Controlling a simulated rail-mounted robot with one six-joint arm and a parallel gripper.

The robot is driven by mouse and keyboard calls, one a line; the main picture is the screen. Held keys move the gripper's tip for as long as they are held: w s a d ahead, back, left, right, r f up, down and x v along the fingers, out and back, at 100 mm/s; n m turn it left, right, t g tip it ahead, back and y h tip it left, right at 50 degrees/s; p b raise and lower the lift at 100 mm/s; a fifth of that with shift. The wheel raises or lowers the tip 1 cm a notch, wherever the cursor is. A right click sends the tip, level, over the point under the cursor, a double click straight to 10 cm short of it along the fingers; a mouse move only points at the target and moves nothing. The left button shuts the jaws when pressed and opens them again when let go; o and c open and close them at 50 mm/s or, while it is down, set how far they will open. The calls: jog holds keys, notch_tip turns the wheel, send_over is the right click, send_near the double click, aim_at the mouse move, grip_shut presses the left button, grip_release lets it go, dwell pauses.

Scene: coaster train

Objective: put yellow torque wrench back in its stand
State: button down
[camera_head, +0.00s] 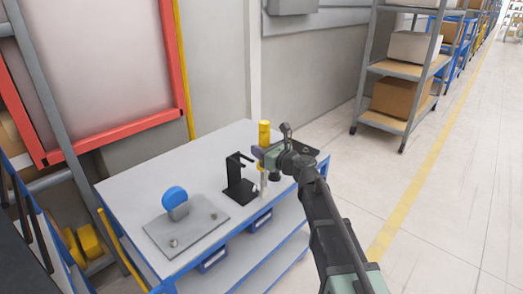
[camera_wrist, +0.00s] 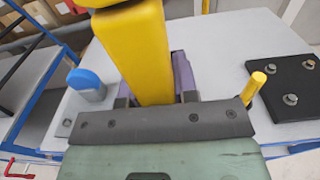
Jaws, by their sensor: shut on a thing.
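The yellow torque wrench (camera_head: 264,132) is upright in my gripper (camera_head: 263,154), over the right part of the bench. Its thick yellow part rises above the jaws, and a pale shaft hangs below them. In the wrist view the yellow wrench (camera_wrist: 138,55) fills the space between the purple jaw pads of my gripper (camera_wrist: 152,88). The black stand (camera_head: 239,183), an upright post with arms at its top on a flat base, is just left of the wrench. The wrench looks apart from it, though the depth gap is unclear. I cannot make out the stand in the wrist view.
A blue round-topped piece (camera_head: 175,199) stands on a grey plate (camera_head: 187,226) at the bench's front left. A black bolted plate (camera_wrist: 286,86) lies to the right, beside a small yellow peg (camera_wrist: 252,88). The bench top (camera_head: 150,180) is clear at the back left.

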jog(key=x, duration=0.9)
jog(key=shift+w+a, duration=0.2)
jog(key=shift+a, duration=0.05)
dwell(1.8)
jog(key=shift+r, duration=0.15)
jog(key=shift+f+b, duration=0.75)
jog(key=shift+f, duration=0.05)
dwell(0.9)
jog(key=c, duration=0.8)
grip_release()
